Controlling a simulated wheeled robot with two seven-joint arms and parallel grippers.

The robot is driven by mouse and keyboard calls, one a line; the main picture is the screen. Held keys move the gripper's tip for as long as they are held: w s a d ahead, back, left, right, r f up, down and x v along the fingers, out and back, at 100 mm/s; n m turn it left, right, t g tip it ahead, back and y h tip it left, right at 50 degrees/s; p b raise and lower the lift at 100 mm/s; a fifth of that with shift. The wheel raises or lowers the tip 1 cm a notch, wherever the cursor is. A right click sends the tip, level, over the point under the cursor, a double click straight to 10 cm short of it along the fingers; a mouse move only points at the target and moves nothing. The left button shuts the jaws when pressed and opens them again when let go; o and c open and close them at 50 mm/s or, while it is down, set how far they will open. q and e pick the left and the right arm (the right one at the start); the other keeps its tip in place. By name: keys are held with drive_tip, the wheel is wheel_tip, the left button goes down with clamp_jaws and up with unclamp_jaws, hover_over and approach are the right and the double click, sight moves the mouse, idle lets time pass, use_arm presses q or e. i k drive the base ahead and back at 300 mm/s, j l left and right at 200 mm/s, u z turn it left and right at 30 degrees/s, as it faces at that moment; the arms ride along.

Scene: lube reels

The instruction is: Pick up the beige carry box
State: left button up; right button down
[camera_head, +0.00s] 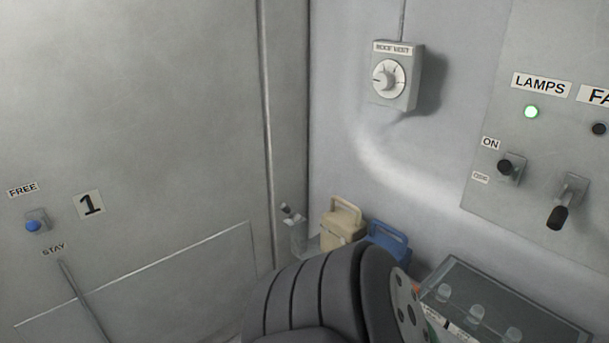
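The beige carry box (341,228) stands low in the corner, against the grey wall. It has a handle on top, and its lower part is hidden behind a large dark grey ribbed shape in the foreground. A blue carry box (388,238) stands close to its right. Neither of my grippers can be made out in the head view.
A glass-topped case (490,300) with several knobs is at the lower right. A roof vent dial (390,77) and a lamps switch panel (540,150) are on the right wall.

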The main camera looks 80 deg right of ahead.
sight(340, 227)
drive_tip(key=k+j+z, duration=0.1)
drive_tip(key=z, duration=2.65)
drive_tip(key=l+z, duration=0.3)
drive_tip(key=z, duration=0.2)
